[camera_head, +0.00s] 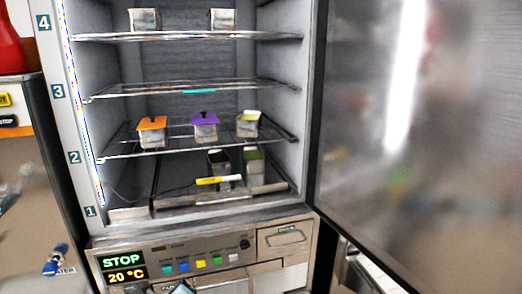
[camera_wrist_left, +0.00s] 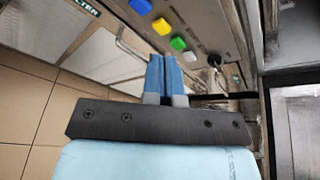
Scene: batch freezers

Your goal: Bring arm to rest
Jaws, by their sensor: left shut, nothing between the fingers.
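My left gripper (camera_wrist_left: 164,76) shows in the left wrist view with its two blue fingers together and nothing between them. It is near the freezer's control panel, with the coloured buttons (camera_wrist_left: 162,26) above the fingers in that view. In the head view the same panel (camera_head: 200,262) is at the bottom. A small dark and light-blue part at the bottom edge there may be my left gripper, but too little shows to be sure. My right gripper is in neither view.
The freezer door (camera_head: 420,130) stands open to the right. Inside are wire shelves (camera_head: 190,88) with several small containers, some with an orange lid (camera_head: 152,123) or purple lid (camera_head: 205,119). A yellow-marked item (camera_head: 218,181) is low inside. Another machine (camera_head: 35,170) stands left.

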